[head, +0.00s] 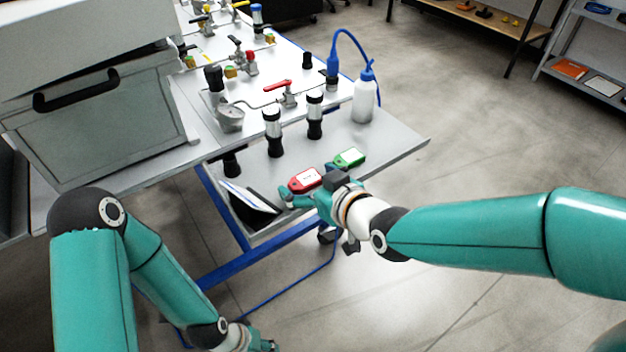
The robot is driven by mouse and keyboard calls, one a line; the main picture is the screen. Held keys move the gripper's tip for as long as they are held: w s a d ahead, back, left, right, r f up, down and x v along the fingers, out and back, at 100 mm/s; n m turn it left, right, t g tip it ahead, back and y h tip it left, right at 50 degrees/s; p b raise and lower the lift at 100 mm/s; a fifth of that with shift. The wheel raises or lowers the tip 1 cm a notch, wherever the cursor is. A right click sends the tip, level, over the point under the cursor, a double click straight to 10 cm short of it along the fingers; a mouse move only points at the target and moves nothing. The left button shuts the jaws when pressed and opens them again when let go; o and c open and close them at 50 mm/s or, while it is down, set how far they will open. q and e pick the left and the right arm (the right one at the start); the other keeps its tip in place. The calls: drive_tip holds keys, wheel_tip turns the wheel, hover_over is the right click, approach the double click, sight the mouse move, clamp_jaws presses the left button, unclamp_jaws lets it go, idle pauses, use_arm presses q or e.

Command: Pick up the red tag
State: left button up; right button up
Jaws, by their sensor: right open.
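The red tag (305,180) lies on the grey tray surface (390,139) near its front edge, with a white label on its face. A green tag (348,158) lies just to its right and farther back. My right gripper (303,191) reaches in from the right and is open, right at the red tag. Its fingers show in front of and beside the tag; whether they touch it I cannot tell. My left gripper (262,345) hangs low at the bottom edge, partly cut off, away from the table.
Black-and-white cylinders (272,132) stand behind the tags. A white wash bottle (364,97) with a blue tube stands at the back right. A dark holder with papers (249,197) is left of the red tag. A grey case (110,120) fills the left.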

drive_tip(key=c, duration=1)
drive_tip(key=shift+c, duration=0.2)
drive_tip(key=shift+r, duration=0.1)
